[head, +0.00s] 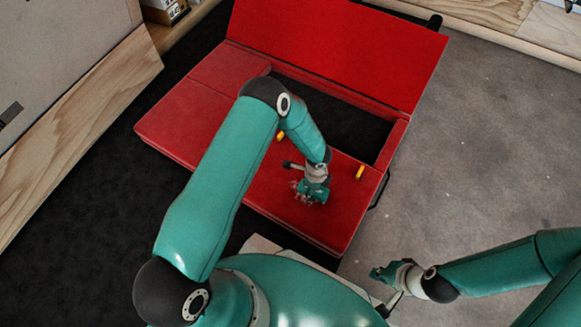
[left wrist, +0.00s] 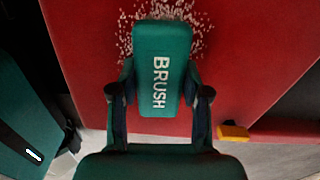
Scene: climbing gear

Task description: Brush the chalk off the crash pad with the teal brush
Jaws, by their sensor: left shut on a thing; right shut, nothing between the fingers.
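The red crash pad (head: 190,115) lies on the floor with its lid (head: 335,45) folded up at the back. My left gripper (head: 314,190) is low over the near right part of the pad. In the left wrist view its fingers (left wrist: 160,92) are shut on the teal brush (left wrist: 160,60), which is marked BRUSH. White chalk specks (left wrist: 127,18) lie on the red surface around the brush's far end. The brush hides whatever is under it. My right gripper (head: 384,276) is shut and empty, off the pad to the lower right.
The pad has a dark opening (head: 335,117) in its middle. Yellow pieces sit by the opening (head: 360,172) and by my left arm (head: 281,135). A wooden-edged panel (head: 100,100) stands at the left. Grey carpet (head: 490,150) at the right is clear.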

